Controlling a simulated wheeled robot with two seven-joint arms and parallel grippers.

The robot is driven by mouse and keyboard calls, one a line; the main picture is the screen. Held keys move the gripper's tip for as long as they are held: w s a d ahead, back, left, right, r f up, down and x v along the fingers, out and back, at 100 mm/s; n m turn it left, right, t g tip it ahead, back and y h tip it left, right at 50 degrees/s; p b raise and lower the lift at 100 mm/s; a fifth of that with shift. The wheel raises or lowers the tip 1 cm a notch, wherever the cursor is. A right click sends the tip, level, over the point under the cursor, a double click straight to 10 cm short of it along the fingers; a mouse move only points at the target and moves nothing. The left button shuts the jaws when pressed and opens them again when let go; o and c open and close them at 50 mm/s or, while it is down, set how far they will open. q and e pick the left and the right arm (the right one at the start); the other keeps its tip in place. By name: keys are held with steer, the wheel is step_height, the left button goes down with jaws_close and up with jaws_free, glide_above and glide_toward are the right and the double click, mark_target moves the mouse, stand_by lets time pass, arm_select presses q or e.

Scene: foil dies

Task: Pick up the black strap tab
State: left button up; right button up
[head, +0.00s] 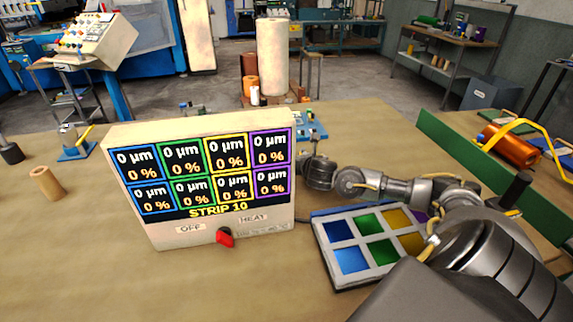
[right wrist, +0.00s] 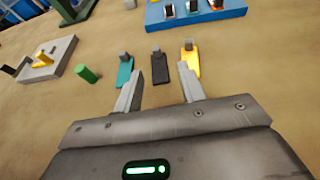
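The black strap tab (right wrist: 159,71) lies on the tabletop in the right wrist view, with a small grey block at its far end. It lies between a teal tab (right wrist: 124,73) on the left and a yellow tab (right wrist: 191,60) on the right. My right gripper (right wrist: 160,78) is open and empty, its fingers on either side of the black tab's line; I cannot tell its height above the tab. In the head view my right arm reaches behind the display box (head: 165,237), which hides the tabs. My left gripper is not in view.
A blue rack (right wrist: 205,16) holding several small pieces stands beyond the tabs. A green cylinder (right wrist: 86,73) and a grey block with a yellow piece (right wrist: 45,60) are at left. A tray of coloured panels (head: 345,282) lies under my right arm.

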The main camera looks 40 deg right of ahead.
steer(key=shift+w+d, duration=0.1)
steer(key=x, duration=0.4)
steer(key=shift+w+f+p, duration=0.15)
steer(key=shift+w+p, duration=0.1)
steer(key=shift+p, duration=0.15)
steer(key=shift+w+d+f, duration=0.15)
steer(key=shift+w, duration=0.15)
steer(key=x, duration=0.2)
steer(key=p+x, duration=0.1)
steer(key=x, duration=0.1)
steer(key=shift+w+a, duration=0.15)
steer(key=shift+a, duration=0.2)
steer(key=shift+w+d+f, duration=0.25)
steer(key=shift+w, duration=0.3)
jaws_close()
